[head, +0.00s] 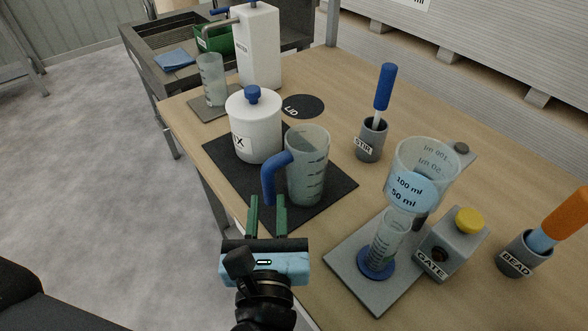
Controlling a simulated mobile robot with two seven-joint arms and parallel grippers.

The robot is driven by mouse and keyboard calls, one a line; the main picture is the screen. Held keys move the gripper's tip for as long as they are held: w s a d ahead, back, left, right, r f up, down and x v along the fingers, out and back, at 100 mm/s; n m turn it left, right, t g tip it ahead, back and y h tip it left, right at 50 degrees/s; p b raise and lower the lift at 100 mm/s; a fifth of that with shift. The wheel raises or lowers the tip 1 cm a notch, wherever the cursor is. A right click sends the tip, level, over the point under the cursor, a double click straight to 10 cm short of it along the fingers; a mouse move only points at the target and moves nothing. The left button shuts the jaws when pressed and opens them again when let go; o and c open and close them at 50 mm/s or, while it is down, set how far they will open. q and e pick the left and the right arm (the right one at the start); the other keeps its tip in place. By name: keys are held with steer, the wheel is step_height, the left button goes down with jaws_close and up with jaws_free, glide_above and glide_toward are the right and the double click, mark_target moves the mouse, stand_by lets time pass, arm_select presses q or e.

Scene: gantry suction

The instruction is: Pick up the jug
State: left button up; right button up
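The jug (309,172) is a clear grey measuring jug with dark marks and a blue handle (274,176) on its left side. It stands upright on a black mat (327,201) on the wooden table. My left gripper (267,215) is in front of the jug, just below the handle in the picture. Its two green fingers are apart with a gap between them, and nothing shows in the gap. In this view I cannot tell whether a finger touches the handle. My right gripper is not in view.
A white lidded pot (256,132) stands close behind the jug to the left. A stirrer holder (371,140) is to the right. Bare wood shows between.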

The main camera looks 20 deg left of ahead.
mark_target(268, 175)
arm_select(q)
steer(key=shift+p+x, duration=0.65)
steer(key=shift+x, duration=3)
steer(key=shift+r, duration=0.1)
jaws_close()
